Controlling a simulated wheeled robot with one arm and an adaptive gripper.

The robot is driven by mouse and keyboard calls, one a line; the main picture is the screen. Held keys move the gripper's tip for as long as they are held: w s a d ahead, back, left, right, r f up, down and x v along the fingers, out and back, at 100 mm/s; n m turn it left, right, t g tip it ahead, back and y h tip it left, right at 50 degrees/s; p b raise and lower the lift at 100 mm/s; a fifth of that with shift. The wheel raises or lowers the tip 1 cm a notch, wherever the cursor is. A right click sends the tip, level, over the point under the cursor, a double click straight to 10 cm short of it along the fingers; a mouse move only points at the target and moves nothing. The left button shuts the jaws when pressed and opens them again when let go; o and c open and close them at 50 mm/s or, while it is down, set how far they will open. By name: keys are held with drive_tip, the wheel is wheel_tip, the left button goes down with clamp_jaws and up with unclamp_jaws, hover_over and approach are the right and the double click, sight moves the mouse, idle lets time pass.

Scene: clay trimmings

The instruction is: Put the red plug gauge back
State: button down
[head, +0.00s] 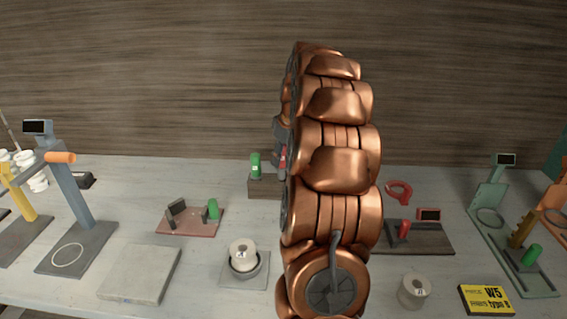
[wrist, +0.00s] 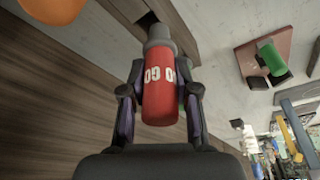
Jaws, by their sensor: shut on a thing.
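The red plug gauge (wrist: 160,92) with white markings is between the two fingers of my gripper (wrist: 160,95) in the wrist view. Its grey end (wrist: 158,36) points to the top of the picture, at a dark opening in a brown wooden block (wrist: 182,28). I cannot tell whether the end is inside the opening. In the head view my arm hides most of my gripper; a sliver of red (head: 283,160) shows beside the arm, above the wooden block (head: 264,187).
A green gauge (head: 255,165) stands at the block's left. A pink-red plate (head: 190,222) with a green piece lies left of my arm. A dark plate (head: 418,238) with a red piece lies right.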

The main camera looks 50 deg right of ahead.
sight(284, 164)
drive_tip(key=shift+w+d+f, duration=0.1)
drive_tip(key=shift+d+f, duration=0.05)
drive_tip(key=shift+d, duration=0.5)
drive_tip(key=shift+f+p, duration=0.65)
drive_tip(key=shift+f, duration=1)
drive_tip(key=shift+f+b, duration=0.4)
drive_tip(key=shift+f, duration=0.05)
drive_tip(key=c, duration=0.9)
unclamp_jaws()
drive_tip(key=shift+o, duration=0.2)
drive_tip(key=shift+r, duration=0.15)
drive_tip(key=shift+r+p, duration=0.4)
drive_tip(key=shift+r, duration=0.1)
drive_tip(key=b+v, duration=0.2)
drive_tip(key=v, duration=0.9)
drive_tip(key=shift+r, duration=0.3)
